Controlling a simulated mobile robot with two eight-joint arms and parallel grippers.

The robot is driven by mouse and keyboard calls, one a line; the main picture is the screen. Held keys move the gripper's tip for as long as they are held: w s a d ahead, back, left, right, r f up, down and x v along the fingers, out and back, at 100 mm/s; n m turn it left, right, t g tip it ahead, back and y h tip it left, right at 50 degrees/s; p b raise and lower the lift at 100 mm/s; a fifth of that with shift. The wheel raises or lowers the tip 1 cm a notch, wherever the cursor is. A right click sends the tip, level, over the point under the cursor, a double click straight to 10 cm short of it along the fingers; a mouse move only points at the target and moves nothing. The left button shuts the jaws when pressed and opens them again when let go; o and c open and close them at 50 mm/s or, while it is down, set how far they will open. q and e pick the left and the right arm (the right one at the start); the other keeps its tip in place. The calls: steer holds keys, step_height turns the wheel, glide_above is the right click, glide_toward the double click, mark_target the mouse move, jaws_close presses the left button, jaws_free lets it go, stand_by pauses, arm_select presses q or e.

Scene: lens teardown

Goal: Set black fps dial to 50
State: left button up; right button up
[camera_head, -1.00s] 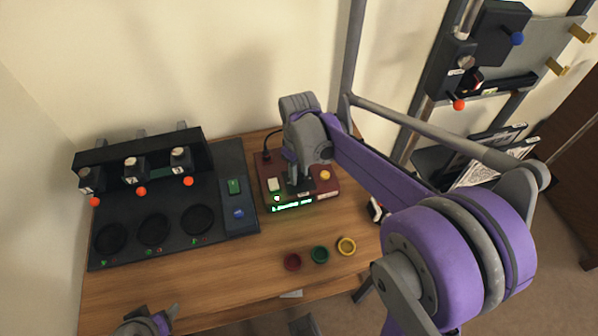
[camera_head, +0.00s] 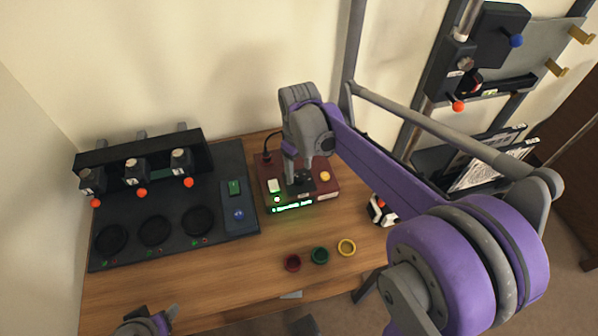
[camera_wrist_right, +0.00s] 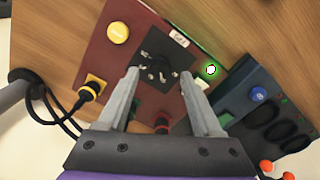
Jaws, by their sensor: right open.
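The dark red box (camera_head: 328,188) stands on the wooden table in the head view, with a lit green display on its front edge. The black dial (camera_wrist_right: 158,69) sits on a black square plate on the box, with light marks around it in the right wrist view. My right gripper (camera_wrist_right: 163,76) is open above the dial, with one finger on each side of it in that view. I cannot tell whether the fingers touch it. In the head view my right gripper (camera_head: 297,178) partly hides the dial. My left gripper (camera_head: 148,320) is at the bottom left, cut off by the frame.
A yellow button (camera_head: 325,176) and a white switch (camera_head: 273,185) are on the box. A black station (camera_head: 130,225) with round wells is to the left.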

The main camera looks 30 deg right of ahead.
mark_target(299, 178)
step_height(299, 178, up, 8)
steer(key=shift+p, duration=0.3)
steer(key=shift+r, duration=0.1)
stand_by(0.3)
steer(key=s+a+f+m+t+p, duration=0.1)
steer(key=s+a+f+t+p, duration=0.1)
steer(key=s, duration=0.6)
steer(key=s+a+f+m+t+p, duration=0.2)
steer(key=s+a+t, duration=0.1)
steer(key=s, duration=0.5)
steer(key=shift+a+f+p, duration=0.3)
steer(key=shift+a, duration=0.6)
